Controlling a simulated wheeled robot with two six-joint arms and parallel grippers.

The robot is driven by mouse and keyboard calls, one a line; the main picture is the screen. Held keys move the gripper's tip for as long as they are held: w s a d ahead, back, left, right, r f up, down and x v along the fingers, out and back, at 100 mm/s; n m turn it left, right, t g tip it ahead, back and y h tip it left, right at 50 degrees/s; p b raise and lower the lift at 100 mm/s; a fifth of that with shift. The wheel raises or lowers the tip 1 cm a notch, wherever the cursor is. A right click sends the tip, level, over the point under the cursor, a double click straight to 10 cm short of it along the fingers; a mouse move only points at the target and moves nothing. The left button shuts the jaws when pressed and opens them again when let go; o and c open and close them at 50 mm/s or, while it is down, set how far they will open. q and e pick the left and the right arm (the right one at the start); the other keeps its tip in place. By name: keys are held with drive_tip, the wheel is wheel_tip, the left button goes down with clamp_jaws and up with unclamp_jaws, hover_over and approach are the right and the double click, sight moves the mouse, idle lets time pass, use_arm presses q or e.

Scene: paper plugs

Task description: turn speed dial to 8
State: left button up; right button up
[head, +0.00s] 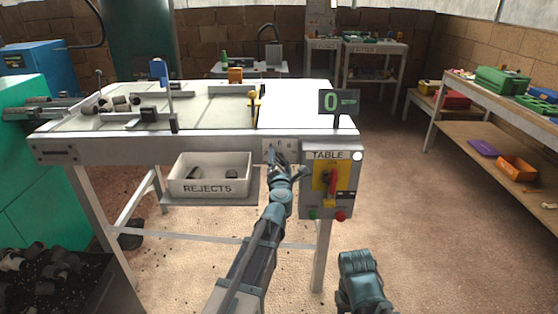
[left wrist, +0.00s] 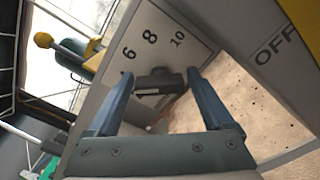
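The speed dial's pale plate (head: 266,147) is on the table's front edge, left of the TABLE switch box. In the left wrist view the plate (left wrist: 165,25) shows the marks 6, 8 and 10, and a dark knob (left wrist: 160,82) sits below them. My left gripper (head: 275,154) is at the dial. In the left wrist view its two blue fingers (left wrist: 159,78) stand on either side of the knob, with a small gap showing at each side. Which mark the knob points to cannot be told. My right gripper's fingers do not show; only part of that arm does.
A display (head: 339,103) reading 0 stands above the switch box (head: 345,207), which carries a red handle (head: 332,181). The REJECTS bin (head: 210,187) hangs left of the dial. The white table (head: 205,118) holds plugs and guides. Open floor lies to the right.

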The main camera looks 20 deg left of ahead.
use_arm(q)
drive_tip(key=c, duration=1.1)
drive_tip(key=m, duration=0.7)
drive_tip(key=shift+m, duration=0.4)
drive_tip(key=m, duration=0.4)
drive_tip(key=shift+m, duration=1.9)
